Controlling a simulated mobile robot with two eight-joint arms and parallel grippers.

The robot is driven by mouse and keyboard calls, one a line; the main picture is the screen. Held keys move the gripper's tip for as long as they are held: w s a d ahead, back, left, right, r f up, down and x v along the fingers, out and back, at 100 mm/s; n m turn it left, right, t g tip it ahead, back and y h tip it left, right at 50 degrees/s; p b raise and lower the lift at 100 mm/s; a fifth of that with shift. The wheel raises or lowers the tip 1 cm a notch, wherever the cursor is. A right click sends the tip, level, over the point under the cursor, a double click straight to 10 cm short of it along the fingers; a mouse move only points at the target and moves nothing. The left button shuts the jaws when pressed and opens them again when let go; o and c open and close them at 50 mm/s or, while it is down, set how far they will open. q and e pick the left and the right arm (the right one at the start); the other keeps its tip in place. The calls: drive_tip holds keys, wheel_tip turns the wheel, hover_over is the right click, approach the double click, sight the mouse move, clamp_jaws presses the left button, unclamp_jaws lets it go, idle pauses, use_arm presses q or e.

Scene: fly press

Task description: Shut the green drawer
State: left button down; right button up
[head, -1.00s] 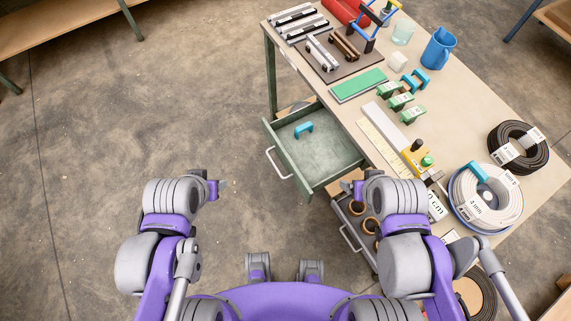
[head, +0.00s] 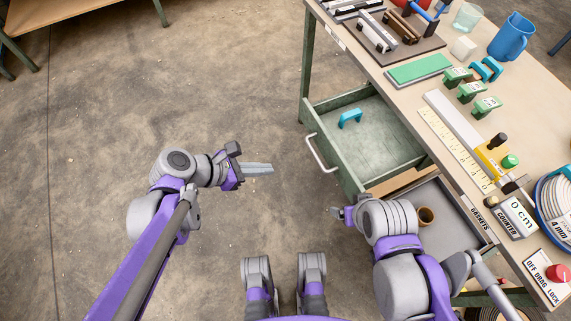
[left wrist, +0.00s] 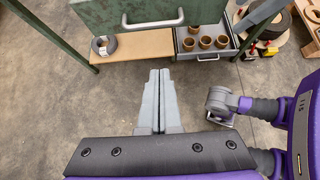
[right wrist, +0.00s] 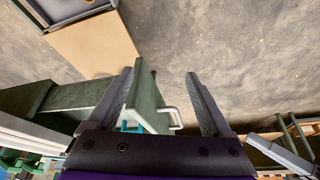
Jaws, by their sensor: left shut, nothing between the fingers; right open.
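The green drawer (head: 341,160) stands pulled out from under the workbench, with a blue clamp-like piece (head: 350,118) lying in it. Its pale bar handle (head: 320,154) faces left. In the left wrist view the drawer's front (left wrist: 135,14) and handle (left wrist: 153,22) are ahead of the fingers. My left gripper (head: 262,169) is shut and empty, apart from the drawer, to the left of its handle. My right gripper (head: 339,213) is open near the drawer's near corner. In the right wrist view the drawer (right wrist: 146,97) shows between and beyond its open fingers (right wrist: 163,85).
The workbench top (head: 459,125) holds a ruler strip (head: 452,148), green blocks, a blue jug (head: 512,37) and wire coils. A lower grey drawer (head: 455,209) with brown rings is also out, beside my right arm.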

use_arm(q)
drive_tip(key=w+d+f+b, duration=0.3)
drive_tip(key=w+d+f, duration=0.1)
drive_tip(key=d, duration=0.7)
drive_tip(key=shift+f, duration=0.75)
drive_tip(key=p, duration=0.1)
approach(370, 141)
drive_tip(key=w+d, duration=0.1)
drive_tip(key=d, duration=0.1)
drive_tip(key=d+f, duration=0.1)
drive_tip(key=d, duration=0.1)
drive_tip(key=w+d, duration=0.1)
drive_tip(key=d, duration=0.1)
drive_tip(key=shift+w+d+f, duration=0.3)
drive_tip(key=shift+d+f, duration=0.1)
drive_tip(key=shift+w+d, duration=0.1)
drive_tip(key=shift+d, duration=0.1)
drive_tip(key=shift+r, duration=0.1)
